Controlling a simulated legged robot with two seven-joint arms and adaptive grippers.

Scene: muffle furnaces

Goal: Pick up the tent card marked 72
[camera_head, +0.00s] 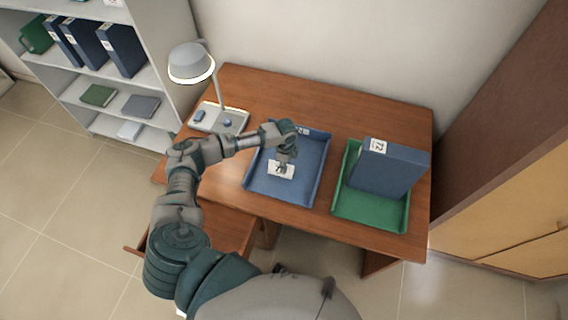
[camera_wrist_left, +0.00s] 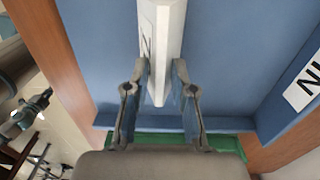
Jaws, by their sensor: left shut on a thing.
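The white tent card (camera_head: 281,170) is in the blue tray (camera_head: 257,181) on the desk, under my left gripper (camera_head: 285,160). In the left wrist view the card (camera_wrist_left: 163,40) is a pale upright wedge with a dark mark on its left face, seen at too steep an angle to read in full. My left gripper (camera_wrist_left: 161,78) is shut on it, one finger on each side. Whether the card still touches the tray floor I cannot tell. My right gripper is not clearly seen.
A green tray (camera_head: 370,213) to the right holds an upright blue binder (camera_head: 392,170) labelled 72. A lamp (camera_head: 191,62) stands at the desk's back left. The tray's label (camera_wrist_left: 303,90) shows at right in the wrist view. A shelf (camera_head: 160,76) with binders is at left.

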